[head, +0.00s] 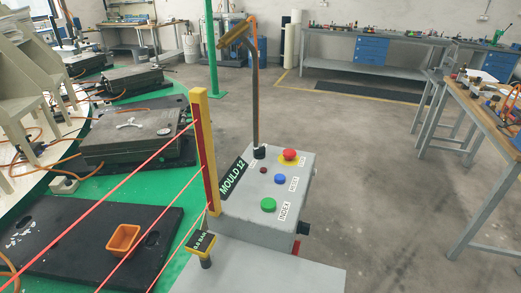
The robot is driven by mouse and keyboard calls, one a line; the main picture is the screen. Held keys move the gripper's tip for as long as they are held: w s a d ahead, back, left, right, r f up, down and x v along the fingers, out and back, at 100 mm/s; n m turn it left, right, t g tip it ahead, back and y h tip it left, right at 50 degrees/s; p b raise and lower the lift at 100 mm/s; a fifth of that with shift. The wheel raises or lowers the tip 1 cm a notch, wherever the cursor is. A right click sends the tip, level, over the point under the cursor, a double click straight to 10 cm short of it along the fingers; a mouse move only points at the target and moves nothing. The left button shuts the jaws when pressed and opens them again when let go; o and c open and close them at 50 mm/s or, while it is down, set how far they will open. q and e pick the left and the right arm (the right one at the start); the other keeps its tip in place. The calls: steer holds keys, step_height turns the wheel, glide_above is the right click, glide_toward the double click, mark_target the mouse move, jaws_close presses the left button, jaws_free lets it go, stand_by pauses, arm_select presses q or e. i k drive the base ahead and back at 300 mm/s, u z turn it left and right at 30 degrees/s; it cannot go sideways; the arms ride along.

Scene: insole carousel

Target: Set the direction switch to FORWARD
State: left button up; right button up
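A grey control box (261,210) stands in the middle of the head view. On its top are a red mushroom button (289,154) on a yellow ring, a blue button (280,179), a green button (268,204) and a small dark red button or lamp (263,170). A black knob (260,152) at the far end looks like the direction switch, partly in front of the post's foot. Its setting and any label are too small to read. A black part (304,228) sticks out of the box's right side. Neither gripper is in view.
A yellow post (205,150) with red cords stands left of the box. A dark post (253,90) rises behind it. A "MOULD 12" sign (234,178) and a small gauge sign (201,241) are close by. An orange tray (123,240) lies on a black plate.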

mark_target(258, 152)
steer(key=k, duration=1.65)
steer(key=z, duration=1.1)
steer(key=i, duration=3.1)
steer(key=u, duration=0.3)
steer(key=i, duration=2.35)
steer(key=u, duration=3.4)
